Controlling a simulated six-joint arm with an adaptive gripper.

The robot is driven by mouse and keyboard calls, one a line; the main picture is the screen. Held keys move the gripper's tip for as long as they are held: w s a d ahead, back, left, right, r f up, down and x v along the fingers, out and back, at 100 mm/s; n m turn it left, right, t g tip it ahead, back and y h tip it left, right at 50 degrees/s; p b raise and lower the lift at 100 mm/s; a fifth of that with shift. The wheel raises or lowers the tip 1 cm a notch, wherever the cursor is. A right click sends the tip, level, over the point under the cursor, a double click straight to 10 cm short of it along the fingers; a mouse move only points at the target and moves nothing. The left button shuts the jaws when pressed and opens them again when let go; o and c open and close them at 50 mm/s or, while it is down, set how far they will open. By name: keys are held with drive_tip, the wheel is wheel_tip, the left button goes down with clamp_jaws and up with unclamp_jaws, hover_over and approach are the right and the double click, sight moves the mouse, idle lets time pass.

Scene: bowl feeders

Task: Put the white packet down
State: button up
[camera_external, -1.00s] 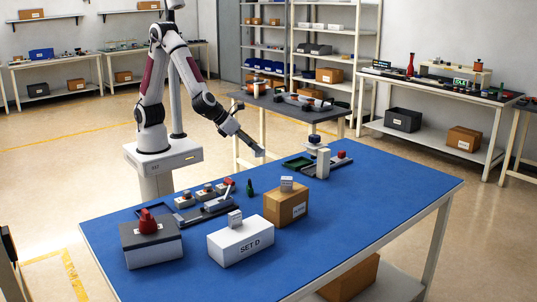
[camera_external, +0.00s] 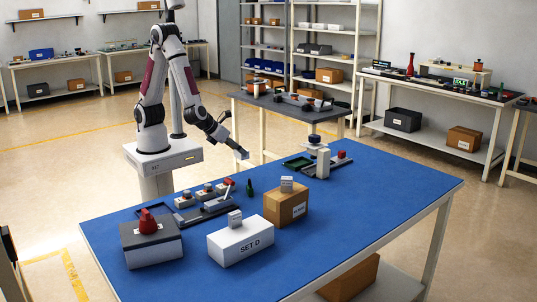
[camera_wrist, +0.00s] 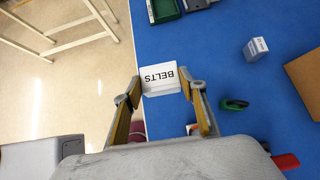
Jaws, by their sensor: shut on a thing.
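A white packet (camera_wrist: 160,78) marked BELTS is between the fingers of my gripper (camera_wrist: 163,92) in the wrist view. My gripper is shut on it, with one finger at each side. In the external view the packet (camera_external: 242,154) is a small pale block at the tip of my gripper (camera_external: 234,148). It is held up in the air near the far edge of the blue table (camera_external: 370,205). In the wrist view the table's edge runs behind the packet.
The table's right side is clear.

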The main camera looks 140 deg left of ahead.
idle(0.3)
drive_tip(key=shift+f, duration=2.9)
drive_tip(key=shift+f, duration=2.1)
drive_tip(key=shift+f, duration=0.1)
drive_tip(key=o, duration=1.2)
